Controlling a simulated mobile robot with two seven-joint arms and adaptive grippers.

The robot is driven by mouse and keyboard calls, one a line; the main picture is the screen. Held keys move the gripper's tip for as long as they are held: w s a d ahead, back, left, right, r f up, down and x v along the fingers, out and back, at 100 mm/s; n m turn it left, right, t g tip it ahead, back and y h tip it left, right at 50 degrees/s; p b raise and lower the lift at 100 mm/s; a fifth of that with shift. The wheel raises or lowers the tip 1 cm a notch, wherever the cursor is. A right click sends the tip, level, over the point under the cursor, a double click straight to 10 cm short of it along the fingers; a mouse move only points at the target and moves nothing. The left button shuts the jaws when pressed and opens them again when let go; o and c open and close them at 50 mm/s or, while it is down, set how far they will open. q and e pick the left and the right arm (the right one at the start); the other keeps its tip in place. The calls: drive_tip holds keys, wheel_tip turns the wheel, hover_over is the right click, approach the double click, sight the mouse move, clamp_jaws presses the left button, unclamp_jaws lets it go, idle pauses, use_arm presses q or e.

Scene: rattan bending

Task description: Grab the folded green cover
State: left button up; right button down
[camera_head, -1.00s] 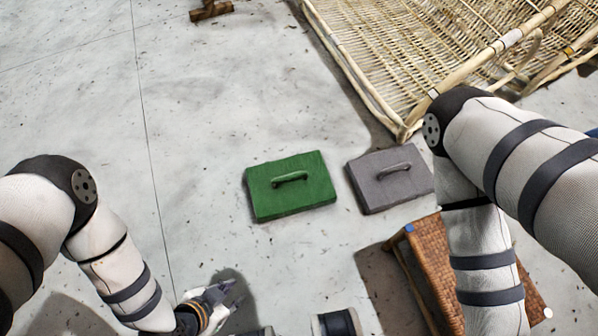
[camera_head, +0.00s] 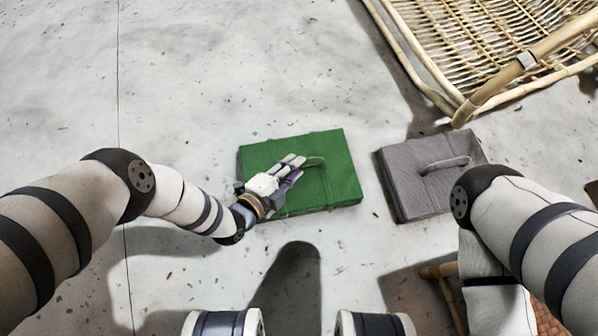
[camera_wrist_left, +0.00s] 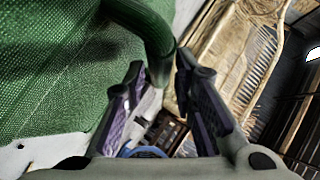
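The folded green cover (camera_head: 338,170) lies flat on the floor near the middle of the head view, with a raised green handle (camera_head: 314,162) on top. My left gripper (camera_head: 298,168) is over the cover, its fingertips close to the handle. In the left wrist view, the fingers (camera_wrist_left: 160,88) are spread apart, and the green handle (camera_wrist_left: 150,35) passes near their tips. I cannot tell whether they touch it. The cover's woven cloth (camera_wrist_left: 50,80) fills the left of that view. My right gripper is not in view.
A folded grey cover (camera_head: 418,190) with a handle lies just right of the green one. A rattan frame (camera_head: 470,50) stands at the upper right. A woven brown piece (camera_head: 545,318) is at the lower right. The floor at left is clear.

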use_arm(q)
drive_tip(key=b+x, duration=0.1)
drive_tip(key=x, duration=0.2)
drive_tip(key=shift+c, duration=0.6)
clamp_jaws()
drive_tip(key=shift+r, duration=0.1)
